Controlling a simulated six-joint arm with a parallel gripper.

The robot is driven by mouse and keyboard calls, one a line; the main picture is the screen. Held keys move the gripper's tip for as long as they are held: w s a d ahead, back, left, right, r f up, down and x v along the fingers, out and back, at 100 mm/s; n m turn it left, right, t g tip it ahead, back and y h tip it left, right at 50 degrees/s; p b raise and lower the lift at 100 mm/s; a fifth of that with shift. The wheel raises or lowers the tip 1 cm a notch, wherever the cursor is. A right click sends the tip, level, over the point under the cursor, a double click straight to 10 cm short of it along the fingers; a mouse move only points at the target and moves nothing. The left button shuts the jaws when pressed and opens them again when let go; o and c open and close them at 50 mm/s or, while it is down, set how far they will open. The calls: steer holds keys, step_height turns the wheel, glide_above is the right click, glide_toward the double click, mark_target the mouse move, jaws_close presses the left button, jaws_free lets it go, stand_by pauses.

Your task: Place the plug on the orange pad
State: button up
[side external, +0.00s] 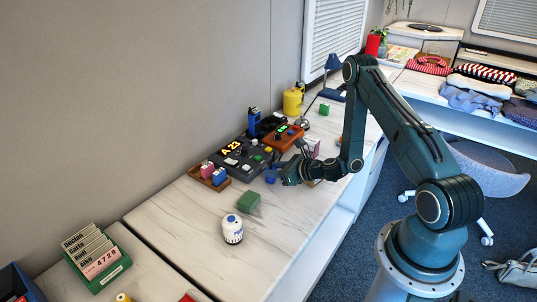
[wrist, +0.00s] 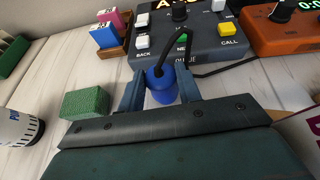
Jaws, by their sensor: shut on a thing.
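The blue plug (wrist: 161,88) with a black cord is between the two fingers of my gripper (wrist: 160,76), which is shut on it. In the side view my gripper (side external: 283,175) is low over the white worktop, and the plug shows as a small blue shape (side external: 271,177) at its tip. The cord rises from the plug towards the dark console. No flat orange pad can be made out for certain. An orange device (side external: 284,138) with a knob and display stands behind my gripper; it also shows in the wrist view (wrist: 284,30).
The dark console (side external: 237,158) with buttons stands behind the plug. A green block (side external: 249,202), a white canister (side external: 232,229) and a wooden tray (side external: 222,184) holding pink and blue blocks are nearby. The front worktop right of the canister is clear.

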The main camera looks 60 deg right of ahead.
steer(key=shift+f, duration=0.2)
steer(key=o, duration=1.1)
steer(key=shift+c, duration=0.2)
steer(key=shift+s, duration=0.2)
steer(key=shift+v, duration=3.6)
steer(key=shift+w+r, duration=0.1)
steer(key=shift+r, duration=0.05)
